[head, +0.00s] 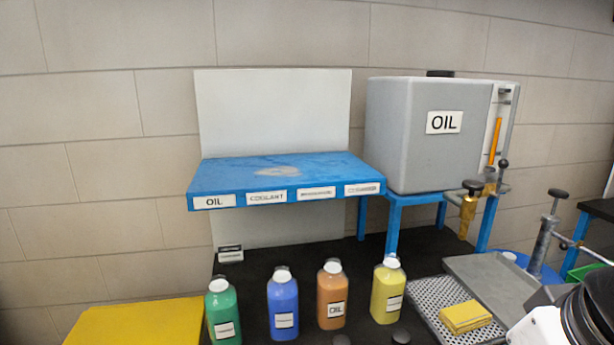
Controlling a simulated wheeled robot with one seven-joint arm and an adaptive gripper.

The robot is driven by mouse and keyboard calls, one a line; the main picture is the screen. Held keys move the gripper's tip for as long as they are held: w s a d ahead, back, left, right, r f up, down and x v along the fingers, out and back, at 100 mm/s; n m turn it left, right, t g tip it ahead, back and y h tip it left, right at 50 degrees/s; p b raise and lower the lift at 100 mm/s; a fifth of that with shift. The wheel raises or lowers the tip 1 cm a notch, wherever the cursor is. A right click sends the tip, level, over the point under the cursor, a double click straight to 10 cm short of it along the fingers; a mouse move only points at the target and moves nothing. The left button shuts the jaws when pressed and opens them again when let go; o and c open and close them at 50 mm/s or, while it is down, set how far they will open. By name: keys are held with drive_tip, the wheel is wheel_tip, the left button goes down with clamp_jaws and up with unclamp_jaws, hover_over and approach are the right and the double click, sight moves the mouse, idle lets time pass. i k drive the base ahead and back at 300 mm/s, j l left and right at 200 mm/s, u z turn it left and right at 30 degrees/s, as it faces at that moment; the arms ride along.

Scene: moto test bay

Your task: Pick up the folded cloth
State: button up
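The folded cloth (465,317) is a small yellow folded pad in the head view, low and right of centre. It lies on a perforated metal tray (425,292) on the black bench top. My arm shows at the bottom right corner, as a white and black part to the right of the cloth and apart from it in the picture. I cannot make out my gripper's fingers in this view.
Green (222,315), blue (283,305), orange (331,298) and yellow (386,292) bottles stand left of the cloth. A grey oil tank (400,140) with a brass tap (468,210) stands behind. A blue shelf (285,172) is empty. A yellow surface (135,325) is at left.

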sight(459, 320)
drive_tip(key=i+l, duration=0.1)
drive_tip(key=l, duration=0.25)
drive_tip(key=i+l, duration=0.15)
drive_tip(key=l, duration=0.2)
drive_tip(key=i+l, duration=0.1)
drive_tip(key=l, duration=0.2)
drive_tip(key=i+l, duration=0.15)
drive_tip(key=l, duration=0.2)
drive_tip(key=i+l, duration=0.1)
drive_tip(key=l, duration=0.25)
drive_tip(key=z, duration=0.05)
